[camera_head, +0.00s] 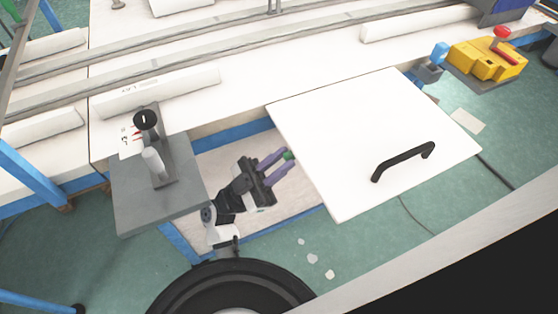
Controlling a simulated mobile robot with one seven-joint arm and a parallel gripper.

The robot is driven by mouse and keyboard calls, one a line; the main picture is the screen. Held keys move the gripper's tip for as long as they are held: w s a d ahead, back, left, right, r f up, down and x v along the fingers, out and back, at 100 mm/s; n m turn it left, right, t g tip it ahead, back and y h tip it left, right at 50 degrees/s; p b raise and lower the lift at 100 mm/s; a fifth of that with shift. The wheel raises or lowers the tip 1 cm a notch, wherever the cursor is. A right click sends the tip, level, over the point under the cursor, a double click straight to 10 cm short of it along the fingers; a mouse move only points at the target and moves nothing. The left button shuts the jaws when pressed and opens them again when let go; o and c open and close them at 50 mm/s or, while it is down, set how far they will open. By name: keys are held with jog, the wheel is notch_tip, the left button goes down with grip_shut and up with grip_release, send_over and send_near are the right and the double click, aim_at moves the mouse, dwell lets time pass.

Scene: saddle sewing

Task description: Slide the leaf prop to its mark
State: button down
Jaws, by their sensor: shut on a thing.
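The white leaf (345,125) is a flat square panel extending from the worktable's front edge, with a black handle (403,160) on top. My gripper (286,158) has two purple fingers and is low beside the leaf's left edge. It is shut on a small green piece (289,155), which looks like part of the leaf prop. The rest of the prop is hidden by the leaf and my fingers. I cannot make out the mark.
A grey plate (188,192) with an upright clamp-like device (152,150) is left of my gripper. The long white worktable (240,92) with rails runs behind. A yellow machine (484,60) is at the far right. Small white scraps (312,258) lie on the green floor.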

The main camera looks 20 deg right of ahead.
jog(key=a+p, duration=0.1)
jog(key=a, duration=0.6)
jog(key=shift+s+a, duration=0.15)
jog(key=c, duration=1.3)
grip_release()
jog(key=shift+a, duration=0.15)
jog(key=shift+f, duration=0.1)
jog(key=b+v, duration=0.3)
jog(key=v, duration=1)
jog(key=shift+a+f, duration=0.2)
jog(key=shift+f, duration=0.05)
